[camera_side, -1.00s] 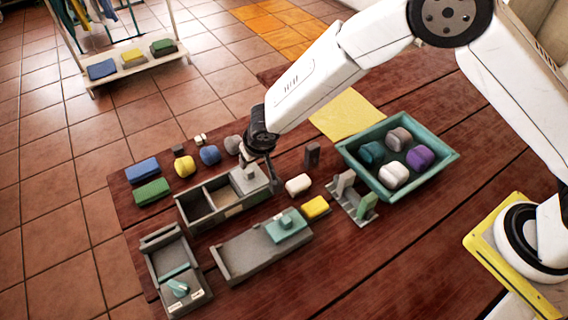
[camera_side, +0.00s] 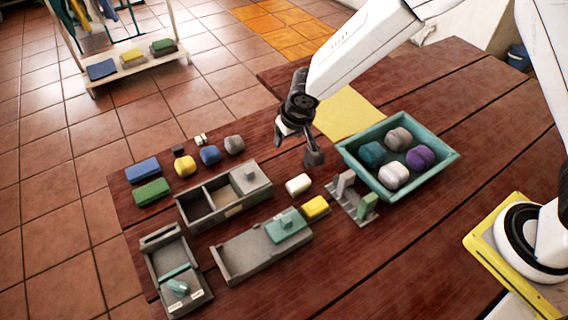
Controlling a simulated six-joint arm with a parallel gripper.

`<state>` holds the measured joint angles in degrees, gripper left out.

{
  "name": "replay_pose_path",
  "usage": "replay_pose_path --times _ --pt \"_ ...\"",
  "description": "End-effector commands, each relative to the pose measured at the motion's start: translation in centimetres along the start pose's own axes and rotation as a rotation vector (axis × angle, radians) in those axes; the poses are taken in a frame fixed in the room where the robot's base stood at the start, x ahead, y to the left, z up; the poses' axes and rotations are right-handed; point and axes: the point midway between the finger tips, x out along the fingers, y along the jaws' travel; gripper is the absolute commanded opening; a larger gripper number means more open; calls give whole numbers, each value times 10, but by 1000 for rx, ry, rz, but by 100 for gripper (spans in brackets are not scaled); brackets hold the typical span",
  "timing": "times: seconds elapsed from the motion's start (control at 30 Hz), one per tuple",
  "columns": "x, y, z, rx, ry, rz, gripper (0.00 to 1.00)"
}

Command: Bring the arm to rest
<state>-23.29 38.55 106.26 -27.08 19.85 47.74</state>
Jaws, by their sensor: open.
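My gripper (camera_side: 287,130) is in the air above the far part of the wooden table (camera_side: 420,265), left of the yellow mat. It is open and I see nothing between its fingers. It is apart from the grey box (camera_side: 207,222), whose sliding lid (camera_side: 250,179) sits at the right end and leaves two compartments uncovered.
A teal tray (camera_side: 347,157) holds several rolled cloths. Grey fixtures (camera_side: 240,262) and (camera_side: 160,262) lie nearer the front, beside a small rack (camera_side: 350,205). Sponges (camera_side: 143,169) and small rolls (camera_side: 210,155) line the far left edge. The table's front right is clear.

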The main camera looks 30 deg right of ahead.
Motion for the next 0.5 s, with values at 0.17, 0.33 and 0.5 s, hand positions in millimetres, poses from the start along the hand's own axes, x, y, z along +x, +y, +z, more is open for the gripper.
replay_pose_path --times 0.17,0.33,0.5 --pt "-33 49 15 5 -28 6 68" --pt "-60 89 39 5 -55 5 68" --pt "-85 123 69 6 -77 -1 68"
